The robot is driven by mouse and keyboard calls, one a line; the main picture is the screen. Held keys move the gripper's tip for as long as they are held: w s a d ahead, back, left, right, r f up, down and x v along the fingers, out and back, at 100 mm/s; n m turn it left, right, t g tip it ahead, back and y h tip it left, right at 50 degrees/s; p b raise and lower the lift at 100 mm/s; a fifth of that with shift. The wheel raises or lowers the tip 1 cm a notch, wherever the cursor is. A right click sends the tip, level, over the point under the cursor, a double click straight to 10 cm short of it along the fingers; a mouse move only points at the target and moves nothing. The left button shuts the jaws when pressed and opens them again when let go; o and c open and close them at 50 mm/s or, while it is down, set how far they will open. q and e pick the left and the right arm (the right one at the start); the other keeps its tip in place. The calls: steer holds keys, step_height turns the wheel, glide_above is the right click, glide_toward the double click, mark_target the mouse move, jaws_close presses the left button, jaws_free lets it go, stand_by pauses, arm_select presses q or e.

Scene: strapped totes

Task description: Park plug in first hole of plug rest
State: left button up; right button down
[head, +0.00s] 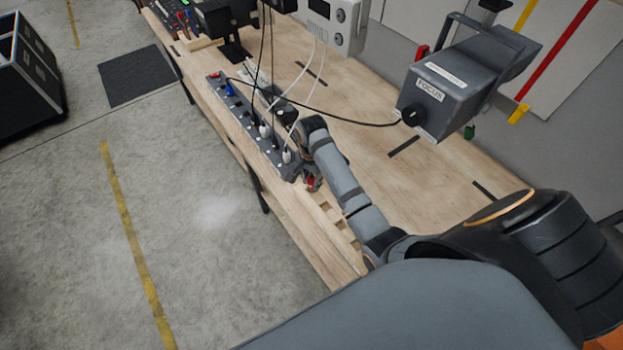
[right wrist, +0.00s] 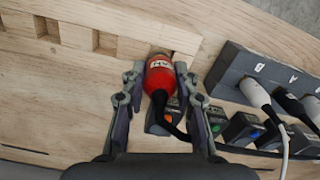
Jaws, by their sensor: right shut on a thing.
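My right gripper (right wrist: 160,80) is shut on a red plug (right wrist: 160,76) with a white label and a black cord. The plug rest (right wrist: 117,47) is a wooden strip with square holes. The plug's tip is at the hole at the strip's end nearest the power strip; I cannot tell how deep it sits. In the head view my right gripper (head: 312,178) is low over the bench front edge, with a bit of the red plug (head: 310,184) showing. The plug rest (head: 338,221) there is partly hidden by my arm. My left gripper is out of view.
A dark power strip (head: 245,119) with white, black and blue plugs lies beside the plug rest; it also shows in the right wrist view (right wrist: 232,68). White cords hang over it. A grey box (head: 440,100) marked FOCUS overhangs the bench. The bench top (head: 350,100) has clear room.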

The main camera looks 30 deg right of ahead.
steer(key=shift+f+b, duration=0.4)
steer(key=shift+f, duration=0.7)
steer(key=c, duration=0.9)
jaws_free()
step_height(320, 180, up, 8)
steer(key=shift+f, duration=0.25)
